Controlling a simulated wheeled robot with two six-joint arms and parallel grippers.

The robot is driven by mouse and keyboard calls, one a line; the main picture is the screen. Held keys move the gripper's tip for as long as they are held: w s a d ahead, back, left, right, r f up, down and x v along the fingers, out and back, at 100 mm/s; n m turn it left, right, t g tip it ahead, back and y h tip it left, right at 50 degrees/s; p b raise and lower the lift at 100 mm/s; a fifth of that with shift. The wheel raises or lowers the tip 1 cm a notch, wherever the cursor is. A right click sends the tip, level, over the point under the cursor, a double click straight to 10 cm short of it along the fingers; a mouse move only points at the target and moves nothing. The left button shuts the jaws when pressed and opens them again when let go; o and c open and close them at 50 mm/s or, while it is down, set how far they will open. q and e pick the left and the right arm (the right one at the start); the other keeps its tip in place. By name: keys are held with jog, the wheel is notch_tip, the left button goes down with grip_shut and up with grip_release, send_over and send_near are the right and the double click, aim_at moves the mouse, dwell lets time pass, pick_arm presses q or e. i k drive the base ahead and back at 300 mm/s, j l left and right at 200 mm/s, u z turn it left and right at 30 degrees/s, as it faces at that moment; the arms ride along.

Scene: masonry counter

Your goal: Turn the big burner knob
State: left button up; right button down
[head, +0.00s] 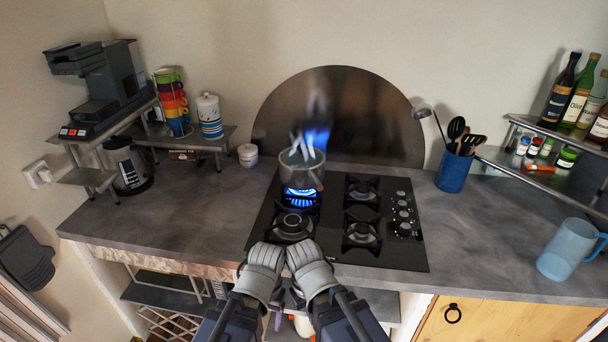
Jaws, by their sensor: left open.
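The black gas hob (420,255) is set in the counter. Its column of knobs runs along the right side, and the front knob (405,227) looks the largest. A blue flame (301,197) burns at the back left burner, under a steaming pot (300,175). My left gripper (263,258) is open at the hob's front left edge, with nothing seen in it. My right gripper (313,268) is beside it at the front edge, left of and in front of the knobs. Its jaws are not clear. Both are apart from the knobs.
A blue utensil holder (454,170) stands right of the hob, and a blue jug (566,250) is at the far right. A coffee machine (105,85) and mug stack (172,100) are at the left.

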aim_at(402, 205)
jog(key=i+l+z, duration=0.15)
jog(key=l, duration=0.3)
jog(key=i+l+z, duration=0.15)
jog(key=i+l, duration=0.15)
jog(key=i+l+z, duration=0.15)
jog(key=l, duration=0.3)
jog(key=i+l, duration=0.05)
jog(key=i, duration=0.05)
